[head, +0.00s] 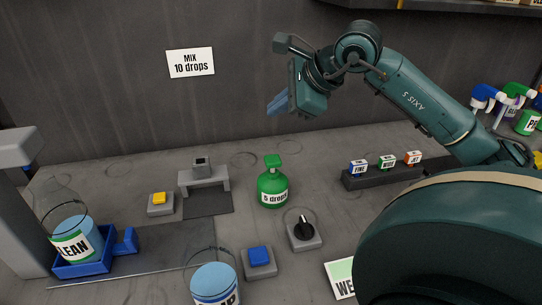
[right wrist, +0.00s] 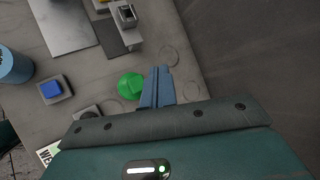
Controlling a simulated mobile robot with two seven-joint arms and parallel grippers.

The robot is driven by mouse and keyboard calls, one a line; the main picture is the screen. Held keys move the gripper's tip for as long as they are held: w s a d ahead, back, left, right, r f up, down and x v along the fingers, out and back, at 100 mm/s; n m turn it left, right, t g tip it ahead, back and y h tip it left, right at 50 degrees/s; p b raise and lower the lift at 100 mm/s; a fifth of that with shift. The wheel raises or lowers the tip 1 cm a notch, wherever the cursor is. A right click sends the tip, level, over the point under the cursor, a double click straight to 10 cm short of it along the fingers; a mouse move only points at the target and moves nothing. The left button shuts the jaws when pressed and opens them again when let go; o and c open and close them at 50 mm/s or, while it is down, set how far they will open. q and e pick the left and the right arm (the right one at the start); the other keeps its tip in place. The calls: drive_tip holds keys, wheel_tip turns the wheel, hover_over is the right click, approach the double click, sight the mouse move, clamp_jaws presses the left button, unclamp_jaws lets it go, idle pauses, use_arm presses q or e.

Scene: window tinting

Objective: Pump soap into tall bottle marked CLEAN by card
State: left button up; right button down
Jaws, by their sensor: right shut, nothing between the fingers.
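The clear bottle marked CLEAN (head: 75,246), with blue liquid inside, stands in a blue cradle (head: 82,269) at the left of the head view. The card reading "MIX 10 drops" (head: 190,62) is on the back wall. The green pump bottle labelled "5 drops" (head: 273,188) stands upright mid-table; its top shows in the right wrist view (right wrist: 131,86). My right gripper (head: 277,104) is raised above the table behind the green bottle, blue fingers shut and empty. In the right wrist view its fingers (right wrist: 157,88) appear beside the green bottle. My left gripper is not in view.
A yellow button (head: 159,199), a blue button (head: 259,257) and a black knob (head: 304,228) sit around the green bottle. A labelled rack (head: 385,173) and spray bottles (head: 520,112) are at the right. Another blue-filled container (head: 213,286) is at the front.

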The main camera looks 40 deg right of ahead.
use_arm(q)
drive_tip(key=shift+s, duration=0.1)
use_arm(e)
drive_tip(key=b, duration=0.5)
hover_over(278, 160)
wheel_tip(278, 160, down, 8)
drive_tip(key=shift+w+d, duration=0.1)
drive_tip(key=shift+f+b, duration=0.45)
drive_tip(key=shift+b, duration=0.3)
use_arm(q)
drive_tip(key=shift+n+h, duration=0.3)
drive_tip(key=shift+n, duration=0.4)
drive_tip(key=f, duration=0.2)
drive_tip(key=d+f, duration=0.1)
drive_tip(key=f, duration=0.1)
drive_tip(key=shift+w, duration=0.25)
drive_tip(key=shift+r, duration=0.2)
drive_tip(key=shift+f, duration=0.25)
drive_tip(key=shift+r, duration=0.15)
use_arm(e)
drive_tip(key=shift+f, duration=0.1)
